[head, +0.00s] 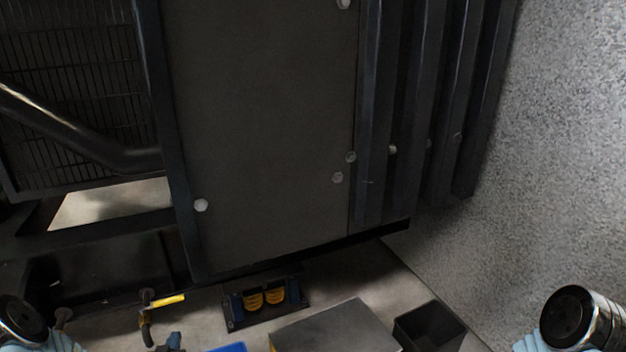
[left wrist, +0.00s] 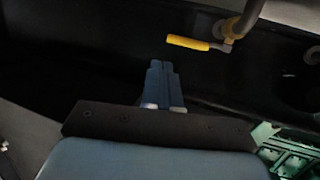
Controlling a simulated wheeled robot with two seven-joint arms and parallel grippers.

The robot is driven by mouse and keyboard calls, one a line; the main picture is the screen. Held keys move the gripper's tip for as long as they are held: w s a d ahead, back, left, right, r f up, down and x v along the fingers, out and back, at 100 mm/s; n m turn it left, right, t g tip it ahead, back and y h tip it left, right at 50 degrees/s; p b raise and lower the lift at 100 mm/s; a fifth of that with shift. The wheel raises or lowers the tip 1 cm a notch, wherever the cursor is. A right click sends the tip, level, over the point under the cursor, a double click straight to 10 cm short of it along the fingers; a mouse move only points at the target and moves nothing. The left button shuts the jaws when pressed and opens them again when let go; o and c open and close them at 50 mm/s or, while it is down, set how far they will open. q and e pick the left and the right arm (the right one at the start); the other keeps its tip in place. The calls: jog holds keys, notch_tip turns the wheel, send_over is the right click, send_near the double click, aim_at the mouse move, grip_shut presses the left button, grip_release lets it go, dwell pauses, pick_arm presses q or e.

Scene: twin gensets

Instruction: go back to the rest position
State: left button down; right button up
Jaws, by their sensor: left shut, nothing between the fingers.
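My left gripper (head: 173,342) shows at the bottom edge of the head view, just below and right of a yellow-handled valve (head: 168,300). In the left wrist view its blue fingers (left wrist: 162,72) are together, with nothing between them. The yellow handle (left wrist: 187,42) is beyond and to the right of the fingertips there, apart from them. My right gripper is out of view; only a part of my right arm shows at the lower right of the head view.
A large dark genset panel (head: 265,130) with ribs fills the upper head view. Below it are a mount with yellow springs (head: 264,299), a grey box top (head: 335,328), a black open bin (head: 430,327) and a blue edge (head: 229,348). A speckled grey wall (head: 550,150) bounds the right.

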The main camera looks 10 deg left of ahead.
pick_arm(q)
jog(key=s+d+f+m+g+h+p, duration=0.1)
jog(key=d+f+g+h+p, duration=0.2)
jog(key=d, duration=0.8)
jog(key=s+d+f+g+h+p, duration=0.2)
jog(key=d+g+h, duration=0.2)
jog(key=d, duration=0.7)
jog(key=s+d+g+h+p, duration=0.1)
jog(key=s+d+g, duration=0.6)
jog(key=s+d, duration=0.3)
jog(key=s, duration=0.2)
jog(key=shift+s+d+f+m+h+p, duration=0.2)
jog(key=shift+s+d+m+h+p, duration=0.1)
jog(key=shift+s+m+p, duration=0.1)
jog(key=shift+a, duration=0.1)
